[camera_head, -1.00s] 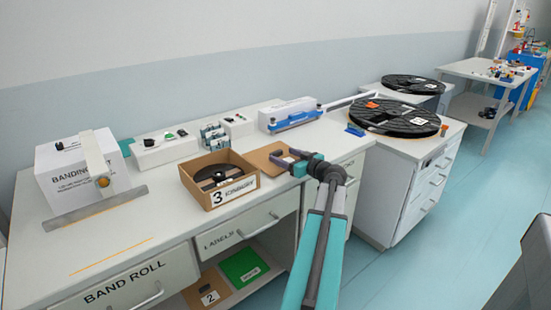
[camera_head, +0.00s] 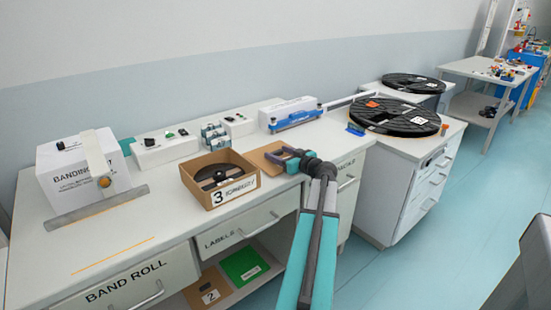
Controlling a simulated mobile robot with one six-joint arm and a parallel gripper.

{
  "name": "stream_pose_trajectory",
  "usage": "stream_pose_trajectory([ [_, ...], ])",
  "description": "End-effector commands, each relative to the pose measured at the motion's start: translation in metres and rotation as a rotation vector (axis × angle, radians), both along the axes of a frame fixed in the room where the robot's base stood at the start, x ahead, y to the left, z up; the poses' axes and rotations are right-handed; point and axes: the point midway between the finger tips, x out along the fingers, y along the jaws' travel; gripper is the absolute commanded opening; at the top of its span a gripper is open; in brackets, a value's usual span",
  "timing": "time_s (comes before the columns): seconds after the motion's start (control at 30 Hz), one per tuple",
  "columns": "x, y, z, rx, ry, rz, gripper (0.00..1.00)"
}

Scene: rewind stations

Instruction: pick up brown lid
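The brown lid (camera_head: 258,156) is a flat brown panel lying on the white worktop, just right of the open brown box marked 3 (camera_head: 228,188), which holds a dark reel (camera_head: 217,175). My gripper (camera_head: 277,157) is low over the right part of the lid, with its fingers pointing left. The gripper and wrist hide part of the lid. The fingers are too small to tell whether they are apart, or whether they touch the lid.
A white box with a blue base (camera_head: 291,115) stands behind the lid. Small devices (camera_head: 214,136) stand behind the brown box. The worktop's left front is mostly clear.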

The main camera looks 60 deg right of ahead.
Motion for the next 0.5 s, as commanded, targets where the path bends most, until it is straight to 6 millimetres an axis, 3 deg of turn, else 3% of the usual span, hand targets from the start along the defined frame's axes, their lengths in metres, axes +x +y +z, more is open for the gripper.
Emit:
stream_pose_trajectory([
  [0.03, -0.0002, -0.0002, 0.0, 0.0, 0.0, 0.0, 0.5],
  [0.2, -0.0004, -0.0002, 0.0, 0.0, 0.0, 0.0, 0.24],
  [0.5, -0.0006, -0.0003, 0.0011, 0.0, 0.0, -0.001, 0.24],
])
